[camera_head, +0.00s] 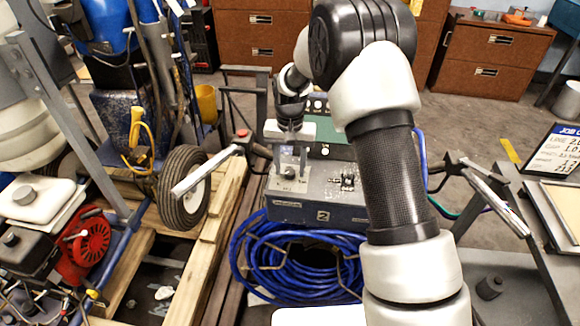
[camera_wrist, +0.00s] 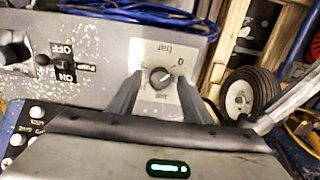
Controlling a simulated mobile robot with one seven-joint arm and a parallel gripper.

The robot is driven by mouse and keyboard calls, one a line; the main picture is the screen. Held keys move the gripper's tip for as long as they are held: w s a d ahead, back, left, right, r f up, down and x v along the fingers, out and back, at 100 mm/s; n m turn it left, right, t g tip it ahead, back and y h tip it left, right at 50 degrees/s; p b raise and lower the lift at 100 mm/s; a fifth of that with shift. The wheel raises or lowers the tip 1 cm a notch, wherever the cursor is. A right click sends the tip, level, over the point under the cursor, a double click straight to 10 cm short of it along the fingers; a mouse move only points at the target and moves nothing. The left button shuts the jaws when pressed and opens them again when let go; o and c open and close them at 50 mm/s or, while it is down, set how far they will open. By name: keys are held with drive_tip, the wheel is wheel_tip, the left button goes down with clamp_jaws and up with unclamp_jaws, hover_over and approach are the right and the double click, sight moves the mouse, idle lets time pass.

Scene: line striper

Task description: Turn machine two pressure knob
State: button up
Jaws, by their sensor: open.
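Machine two is a grey speckled box (camera_head: 308,206) marked "2" in the middle of the head view. Its pressure knob (camera_wrist: 161,76) is small, round and dark with a pale pointer mark. It sits on a silver dial plate (camera_wrist: 163,52) lettered "bar" and "0", upside down in the wrist view. In the head view the knob (camera_head: 289,171) shows small, below my gripper. My gripper (camera_wrist: 158,80) is open, one finger on each side of the knob. It reaches down from above in the head view (camera_head: 290,158). I cannot tell whether the fingers touch the plate.
An ON/OFF pump switch (camera_wrist: 45,62) sits on the same panel beside the dial. A coiled blue hose (camera_head: 290,262) hangs below the box. A wheel (camera_head: 184,188) and metal handlebar (camera_head: 207,174) stand to the left. A green-topped box (camera_head: 327,138) stands behind.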

sight(290, 171)
wheel_tip(290, 171, up, 17)
drive_tip(key=p, duration=0.2)
idle(0.3)
